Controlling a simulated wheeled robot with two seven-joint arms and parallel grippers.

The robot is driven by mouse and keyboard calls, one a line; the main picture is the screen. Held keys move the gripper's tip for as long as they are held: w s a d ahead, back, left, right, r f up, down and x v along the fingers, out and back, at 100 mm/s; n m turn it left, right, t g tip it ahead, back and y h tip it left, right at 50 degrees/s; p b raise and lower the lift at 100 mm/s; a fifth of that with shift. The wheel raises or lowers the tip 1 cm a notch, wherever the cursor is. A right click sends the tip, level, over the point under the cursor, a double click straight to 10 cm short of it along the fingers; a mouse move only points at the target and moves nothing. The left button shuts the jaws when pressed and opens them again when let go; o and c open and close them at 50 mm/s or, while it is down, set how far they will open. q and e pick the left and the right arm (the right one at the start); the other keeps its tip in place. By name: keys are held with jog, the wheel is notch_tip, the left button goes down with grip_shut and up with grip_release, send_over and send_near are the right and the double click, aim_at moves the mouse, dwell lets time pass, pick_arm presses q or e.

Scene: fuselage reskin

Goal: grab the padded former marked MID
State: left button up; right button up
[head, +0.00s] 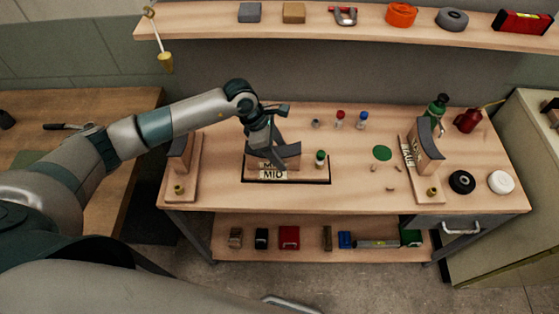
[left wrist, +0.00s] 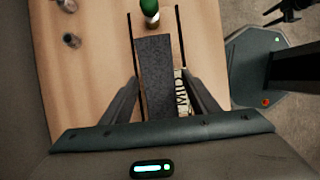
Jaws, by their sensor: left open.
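The padded former marked MID (head: 289,157) stands on a dark-edged base on the workbench in the head view. A pale label reading MID (head: 272,174) is on its front. My left gripper (head: 266,154) is above and over the former, pointing down. In the left wrist view the former's dark grey padded top (left wrist: 154,75) runs between the two open fingers (left wrist: 158,90), and the MID label (left wrist: 183,98) shows beside the right finger. I cannot tell whether the fingers touch the former. My right gripper is not in view.
A small green-capped bottle (head: 320,158) stands close to the former's right end. Another padded former (head: 428,147) stands on a board at right, and one (head: 182,155) at left. A green disc (head: 382,152) and small bits lie between. A shelf (head: 350,34) runs above the back.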

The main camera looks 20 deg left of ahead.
aim_at(285, 152)
pick_arm(q)
grip_shut()
jog(key=shift+r, duration=0.1)
jog(key=shift+w+r, duration=0.1)
jog(key=shift+r+b, duration=1.1)
jog(key=shift+r, duration=0.5)
jog(key=s+d+r+b, duration=0.3)
jog(key=d+r, duration=0.4)
jog(key=d, duration=0.4)
jog(key=shift+s+d+r+b, duration=0.15)
jog(key=shift+r+b, duration=0.15)
jog(key=shift+b, duration=0.6)
